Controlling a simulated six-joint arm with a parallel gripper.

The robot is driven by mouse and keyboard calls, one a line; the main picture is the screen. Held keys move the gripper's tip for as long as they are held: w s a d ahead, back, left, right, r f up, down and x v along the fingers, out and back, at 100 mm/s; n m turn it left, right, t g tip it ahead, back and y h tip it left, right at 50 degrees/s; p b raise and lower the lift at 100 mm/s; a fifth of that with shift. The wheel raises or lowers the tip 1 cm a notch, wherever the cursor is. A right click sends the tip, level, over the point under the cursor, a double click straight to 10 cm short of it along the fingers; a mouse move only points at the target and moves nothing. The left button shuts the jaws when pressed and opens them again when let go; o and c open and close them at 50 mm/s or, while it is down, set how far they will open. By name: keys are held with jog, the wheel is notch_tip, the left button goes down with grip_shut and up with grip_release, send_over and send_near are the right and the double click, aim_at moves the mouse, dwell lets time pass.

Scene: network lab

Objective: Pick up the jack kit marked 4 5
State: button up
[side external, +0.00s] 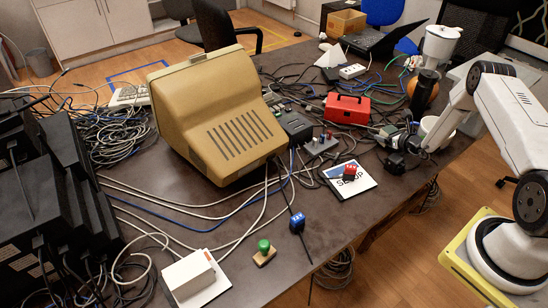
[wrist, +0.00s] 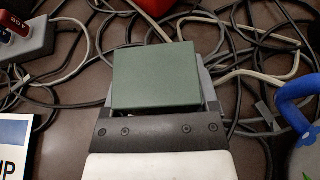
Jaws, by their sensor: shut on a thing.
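A plain grey-green box (wrist: 155,75) fills the middle of the wrist view, directly in front of my gripper (wrist: 158,100). My gripper is shut on this box; no marking shows on the face I see. In the side external view my gripper (side external: 398,142) is low at the right part of the dark table, and the box is small and hard to make out there. I cannot read a 4 5 on either cube.
Loose cables lie all around the box. A red toolbox (side external: 347,108) is behind and left of my gripper, and a grey block with coloured plugs (side external: 321,145) is left. A black adapter (side external: 395,164) lies close in front. A CRT monitor (side external: 215,115) fills the table's middle.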

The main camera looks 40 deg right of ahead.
jog(key=shift+r, duration=0.45)
jog(key=s+a+r, duration=0.7)
jog(key=s+r, duration=0.4)
jog(key=s, duration=0.1)
jog(key=shift+a, duration=0.15)
jog(key=shift+r, duration=0.1)
dwell(0.9)
